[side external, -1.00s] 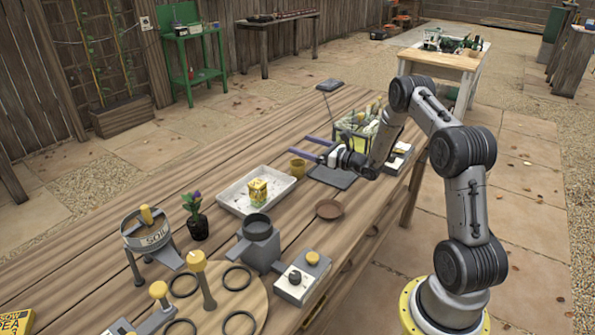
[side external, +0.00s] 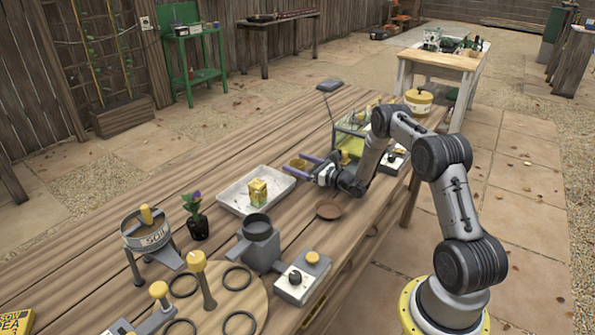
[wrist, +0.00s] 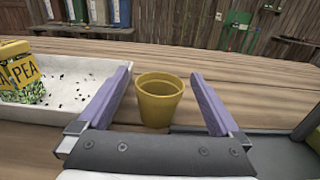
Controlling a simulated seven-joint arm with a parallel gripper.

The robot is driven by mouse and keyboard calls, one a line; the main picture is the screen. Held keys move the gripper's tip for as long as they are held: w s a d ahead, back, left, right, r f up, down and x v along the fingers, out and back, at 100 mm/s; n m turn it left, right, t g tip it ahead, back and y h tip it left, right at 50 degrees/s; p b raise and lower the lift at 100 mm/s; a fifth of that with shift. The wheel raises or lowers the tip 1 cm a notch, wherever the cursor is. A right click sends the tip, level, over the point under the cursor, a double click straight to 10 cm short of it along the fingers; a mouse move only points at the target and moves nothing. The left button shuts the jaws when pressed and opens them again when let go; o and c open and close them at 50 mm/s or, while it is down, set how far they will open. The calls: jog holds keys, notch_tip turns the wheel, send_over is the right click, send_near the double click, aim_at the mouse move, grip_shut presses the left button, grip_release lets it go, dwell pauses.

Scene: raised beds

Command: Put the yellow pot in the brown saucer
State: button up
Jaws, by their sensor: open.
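The yellow pot (wrist: 160,100) stands upright on the wooden table, between the two purple fingers of my open gripper (wrist: 161,76) in the wrist view, with visible gaps on both sides. In the side view the pot (side external: 297,164) is partly hidden by the fingers of my gripper (side external: 298,166). The brown saucer (side external: 329,209) lies on the table in front of my gripper in the side view; it looks empty. The saucer is not in the wrist view.
A white tray (side external: 233,200) with a yellow seed packet (side external: 257,191) lies left of the pot. A green-framed crate (side external: 350,140) stands behind my wrist.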

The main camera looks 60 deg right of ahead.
jog(key=shift+w, duration=1.75)
jog(key=c, duration=1.4)
grip_shut()
jog(key=shift+r, duration=0.15)
